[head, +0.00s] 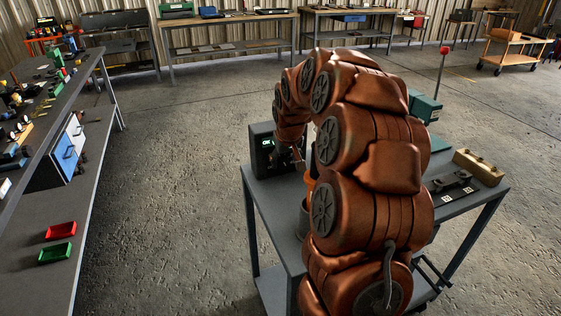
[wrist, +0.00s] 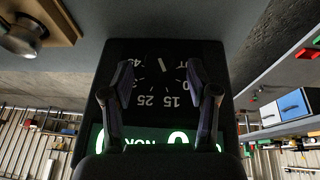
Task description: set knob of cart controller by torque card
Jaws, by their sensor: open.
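The cart controller (head: 262,152) is a dark box with a small green display, standing at the left end of the grey cart. In the wrist view its dark face (wrist: 158,47) fills the middle, upside down, with white dial numbers including 15, 25 and 45. A short white mark shows in the dial's centre; the dark knob's outline is hard to make out. A lit green display (wrist: 143,140) is partly covered by my gripper. My gripper (wrist: 160,78) is open, its two fingers on either side of the dial centre; contact cannot be told. I cannot identify a torque card.
The grey cart top (head: 447,207) carries a brass-coloured block (head: 479,167), a dark fixture and a teal machine (head: 425,107) behind my arm. A long bench (head: 35,215) with red and green trays stands left. Open concrete floor lies between.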

